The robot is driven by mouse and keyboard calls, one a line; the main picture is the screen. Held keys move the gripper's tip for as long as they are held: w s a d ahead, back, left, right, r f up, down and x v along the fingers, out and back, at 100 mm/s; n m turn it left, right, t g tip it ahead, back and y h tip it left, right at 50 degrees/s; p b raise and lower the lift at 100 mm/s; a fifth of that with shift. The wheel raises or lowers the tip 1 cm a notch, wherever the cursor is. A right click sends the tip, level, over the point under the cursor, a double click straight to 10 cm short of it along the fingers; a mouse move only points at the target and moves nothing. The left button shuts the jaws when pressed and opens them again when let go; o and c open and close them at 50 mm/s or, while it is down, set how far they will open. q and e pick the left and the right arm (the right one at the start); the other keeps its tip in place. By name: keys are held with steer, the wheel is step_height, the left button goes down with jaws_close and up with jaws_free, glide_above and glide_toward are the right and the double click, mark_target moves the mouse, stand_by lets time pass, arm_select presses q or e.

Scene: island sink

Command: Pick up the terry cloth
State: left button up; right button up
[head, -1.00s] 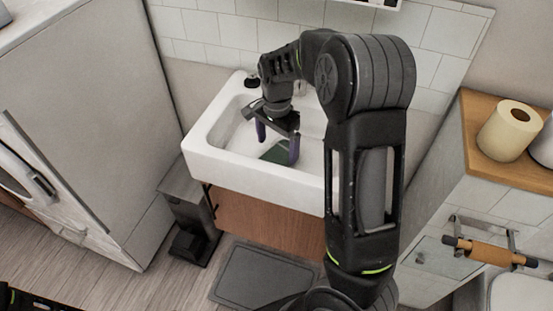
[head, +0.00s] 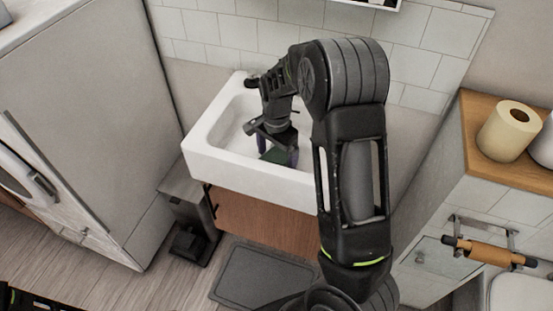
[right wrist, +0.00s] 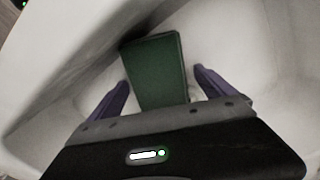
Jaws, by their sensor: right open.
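The terry cloth (head: 275,156) is a dark green, flat, rectangular piece in the white sink basin (head: 222,135). In the right wrist view the green cloth (right wrist: 155,70) lies between and beyond the two purple fingers. My right gripper (head: 278,158) is down inside the basin, directly over the cloth, with its fingers apart on either side of it. In the right wrist view the open gripper (right wrist: 163,90) has empty space between each finger and the cloth's sides. I cannot tell whether the fingertips touch the basin. My left gripper is not in view.
The sink's front rim (head: 250,175) stands close in front of the gripper. A dark pedal bin (head: 190,222) is below left, and a grey mat (head: 258,276) lies on the floor. A wooden counter with a paper roll (head: 509,131) is at the right.

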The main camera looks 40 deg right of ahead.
stand_by(0.3)
steer(key=c, duration=1.6)
steer(key=shift+r, duration=0.15)
step_height(320, 180, up, 23)
step_height(320, 180, up, 5)
steer(key=p, duration=0.6)
glide_above(276, 156)
steer(key=shift+d, duration=0.1)
steer(key=o, duration=1)
steer(key=c, duration=0.7)
